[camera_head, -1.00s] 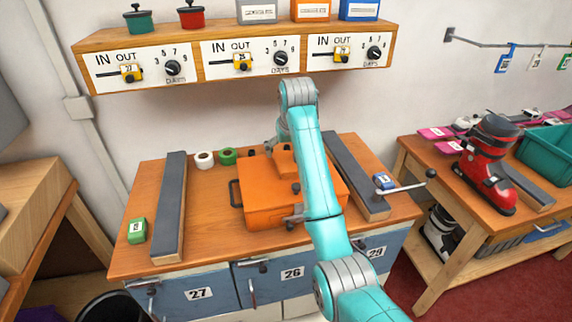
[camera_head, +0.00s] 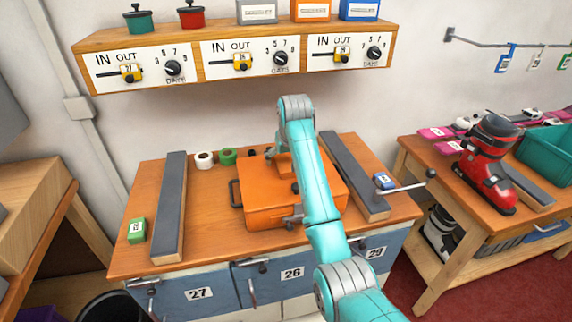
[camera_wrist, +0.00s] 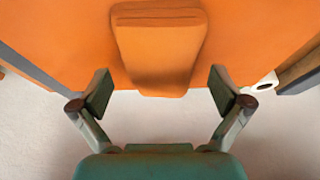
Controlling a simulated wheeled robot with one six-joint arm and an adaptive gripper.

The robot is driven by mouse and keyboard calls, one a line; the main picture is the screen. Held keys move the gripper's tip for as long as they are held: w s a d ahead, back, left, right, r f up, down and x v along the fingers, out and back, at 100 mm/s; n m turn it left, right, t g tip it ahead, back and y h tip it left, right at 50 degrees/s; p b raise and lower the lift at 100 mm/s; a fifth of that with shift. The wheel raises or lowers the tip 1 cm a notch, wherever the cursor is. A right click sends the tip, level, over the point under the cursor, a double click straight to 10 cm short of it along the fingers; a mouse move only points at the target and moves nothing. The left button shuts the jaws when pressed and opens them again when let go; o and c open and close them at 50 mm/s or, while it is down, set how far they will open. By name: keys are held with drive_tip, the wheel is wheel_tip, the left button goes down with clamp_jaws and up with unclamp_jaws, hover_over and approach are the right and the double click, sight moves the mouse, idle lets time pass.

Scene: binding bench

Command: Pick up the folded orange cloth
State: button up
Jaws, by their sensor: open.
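The folded orange cloth (camera_head: 285,166) lies on top of the orange case (camera_head: 262,203) on the bench, partly hidden behind my arm. In the wrist view the cloth (camera_wrist: 160,50) is a thick orange block in the upper middle, against the orange case top (camera_wrist: 70,45). My gripper (camera_wrist: 160,90) is open, with one finger at each side of the cloth's near end. The fingers are apart from the cloth, and nothing is held. In the head view my gripper is mostly hidden by my arm.
Two dark-topped rails (camera_head: 171,205) (camera_head: 350,175) flank the case. White (camera_head: 204,160) and green tape rolls (camera_head: 228,156) stand behind it. A shelf (camera_head: 240,62) with dials overhangs the bench. A lever (camera_head: 405,187) sticks out at the right.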

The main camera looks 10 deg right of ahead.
sight(286, 160)
drive_tip(key=shift+f, duration=0.25)
drive_tip(key=c, duration=1.2)
wheel_tip(286, 160, up, 11)
drive_tip(key=shift+f, duration=0.2)
